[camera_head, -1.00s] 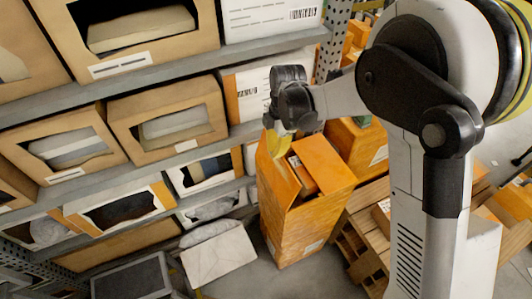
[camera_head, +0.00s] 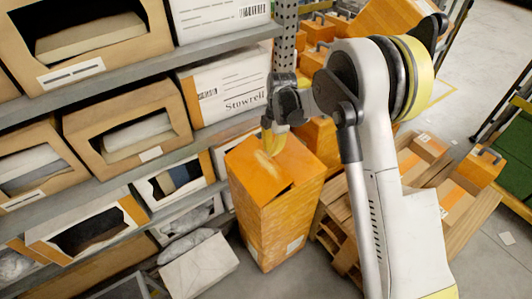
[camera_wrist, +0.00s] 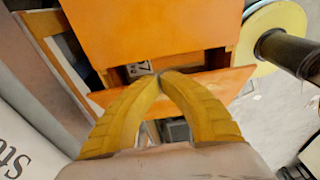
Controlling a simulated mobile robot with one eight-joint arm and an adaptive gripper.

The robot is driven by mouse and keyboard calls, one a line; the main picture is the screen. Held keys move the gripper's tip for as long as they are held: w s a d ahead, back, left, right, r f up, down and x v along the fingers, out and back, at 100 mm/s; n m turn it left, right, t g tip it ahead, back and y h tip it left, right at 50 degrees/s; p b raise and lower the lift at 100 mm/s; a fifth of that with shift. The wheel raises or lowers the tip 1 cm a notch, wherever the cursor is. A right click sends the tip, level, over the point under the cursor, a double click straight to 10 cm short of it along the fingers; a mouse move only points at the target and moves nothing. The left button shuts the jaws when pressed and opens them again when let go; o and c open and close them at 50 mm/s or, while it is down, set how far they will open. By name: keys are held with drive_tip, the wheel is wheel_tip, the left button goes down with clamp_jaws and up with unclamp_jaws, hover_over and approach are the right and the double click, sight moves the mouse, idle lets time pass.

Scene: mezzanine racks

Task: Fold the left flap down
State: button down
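The tall orange box (camera_head: 268,225) stands on the floor beside the rack. In the head view its top looks mostly covered by orange flaps. The left flap (camera_head: 255,170) lies low over the top, and a small dark gap shows at the front edge. My gripper (camera_head: 267,148) is at the far edge of the box top, fingers pointing down. In the wrist view my yellow fingers (camera_wrist: 163,75) meet at the tips, with nothing visible between them. They overlap an orange strip of flap (camera_wrist: 200,90); contact is unclear. Beyond it are a dark gap and a broad orange panel (camera_wrist: 150,30).
Rack shelves with cardboard bins (camera_head: 130,125) and a white carton (camera_head: 225,90) stand close on the left. Orange boxes and a wooden pallet (camera_head: 335,215) are behind and right of the box. A white carton (camera_head: 200,265) lies on the floor at the front left.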

drive_tip(key=shift+w+d+f+b, duration=0.15)
drive_tip(key=shift+d+f+b, duration=0.1)
drive_tip(key=shift+f, duration=0.5)
drive_tip(key=shift+w+d+f+b, duration=0.15)
drive_tip(key=shift+f+b, duration=0.15)
drive_tip(key=shift+f, duration=0.4)
drive_tip(key=shift+w+d+f+b, duration=0.15)
drive_tip(key=shift+d+f+b, duration=0.1)
drive_tip(key=shift+f, duration=0.5)
drive_tip(key=shift+a, duration=0.1)
